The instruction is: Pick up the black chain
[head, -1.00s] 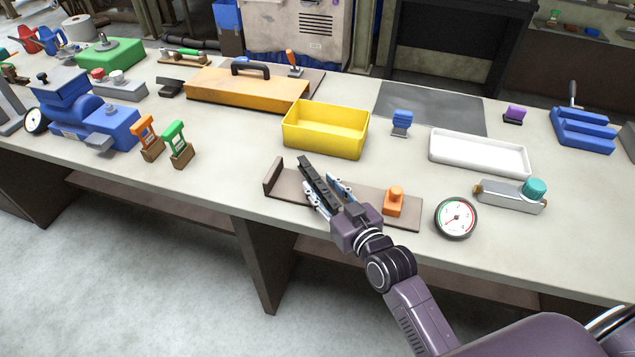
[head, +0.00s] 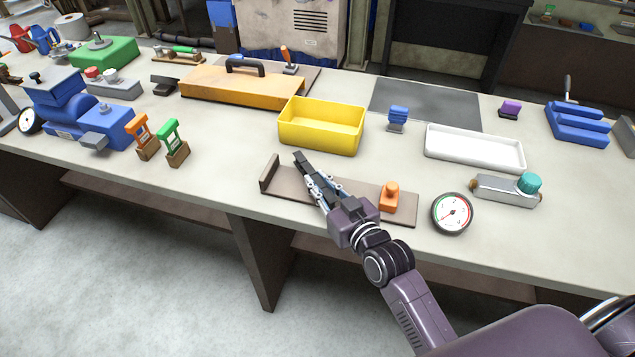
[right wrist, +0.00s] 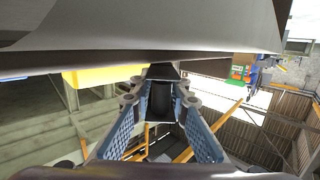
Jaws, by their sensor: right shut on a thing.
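The black chain (head: 303,163) shows in the head view as a dark, straight, narrow strip slanting over the brown wooden board (head: 288,181). My right gripper (head: 319,187) is shut on it, with one blue-grey finger on each side. The chain's far end sticks out past the fingertips towards the yellow box. In the right wrist view, the dark chain (right wrist: 161,98) sits between the blue finger pads. I cannot tell whether it touches the board. My left gripper is not in view.
The yellow box (head: 318,137) stands just behind the board. An orange knob block (head: 389,198) sits on the board right of my gripper. A round gauge (head: 452,213) and a white tray (head: 474,155) are further right.

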